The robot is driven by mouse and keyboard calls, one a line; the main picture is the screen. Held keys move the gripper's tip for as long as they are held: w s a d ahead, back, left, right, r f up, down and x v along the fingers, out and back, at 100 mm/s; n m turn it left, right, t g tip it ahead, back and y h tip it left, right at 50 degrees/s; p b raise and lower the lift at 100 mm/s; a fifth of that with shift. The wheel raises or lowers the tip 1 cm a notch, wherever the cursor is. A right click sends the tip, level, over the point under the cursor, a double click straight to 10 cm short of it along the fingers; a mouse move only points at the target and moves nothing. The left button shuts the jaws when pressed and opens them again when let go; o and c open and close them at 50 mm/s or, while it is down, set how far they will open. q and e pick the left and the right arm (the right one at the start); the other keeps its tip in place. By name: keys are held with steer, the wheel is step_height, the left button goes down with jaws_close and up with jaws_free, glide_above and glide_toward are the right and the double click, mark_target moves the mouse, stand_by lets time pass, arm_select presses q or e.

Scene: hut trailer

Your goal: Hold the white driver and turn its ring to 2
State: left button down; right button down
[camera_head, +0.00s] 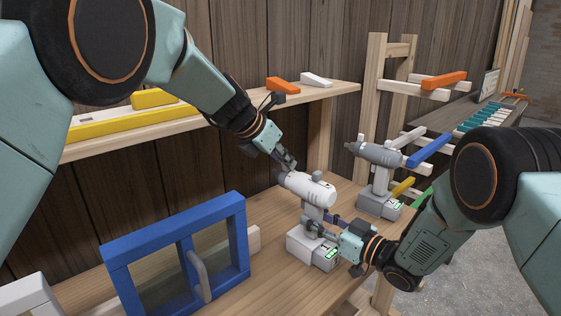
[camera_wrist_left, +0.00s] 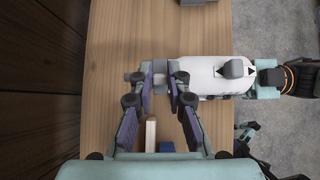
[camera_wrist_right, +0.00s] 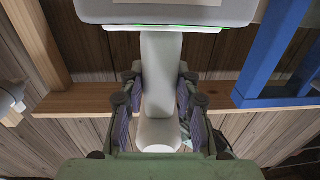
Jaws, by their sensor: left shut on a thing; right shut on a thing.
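The white driver (camera_head: 313,190) stands upright over the workbench on its boxy battery base (camera_head: 302,247), which has a green light. My left gripper (camera_head: 287,165) comes from above and is shut on the grey ring at its nose. The left wrist view shows the ring (camera_wrist_left: 160,78) between the fingertips, beside the white body (camera_wrist_left: 205,72); its numbers cannot be read. My right gripper (camera_head: 322,230) is shut on the driver's handle. In the right wrist view the pale handle (camera_wrist_right: 161,75) runs between the fingers, with the base (camera_wrist_right: 165,10) at the top.
A grey driver (camera_head: 380,154) stands behind to the right. A blue frame (camera_head: 120,250) with a grey handle stands at left on the workbench (camera_head: 262,276). A shelf (camera_head: 230,112) above holds yellow, orange and white pieces. A wooden rack (camera_head: 376,80) with coloured bars is at the back right.

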arm_select(q)
steer(key=shift+w+d+g+y, duration=0.4)
steer(key=shift+d+g+y, duration=0.25)
steer(key=shift+g, duration=0.25)
arm_select(e)
steer(key=shift+a, duration=0.25)
arm_select(q)
steer(key=shift+a, duration=0.1)
arm_select(e)
steer(key=shift+s, duration=0.1)
arm_select(q)
steer(key=shift+w+y, duration=0.1)
steer(key=shift+y, duration=0.35)
steer(key=shift+a+f, duration=0.1)
steer(key=c, duration=1.3)
jaws_free()
steer(key=shift+a, duration=0.1)
arm_select(e)
steer(key=shift+d, duration=0.1)
arm_select(q)
steer(key=shift+w, duration=0.1)
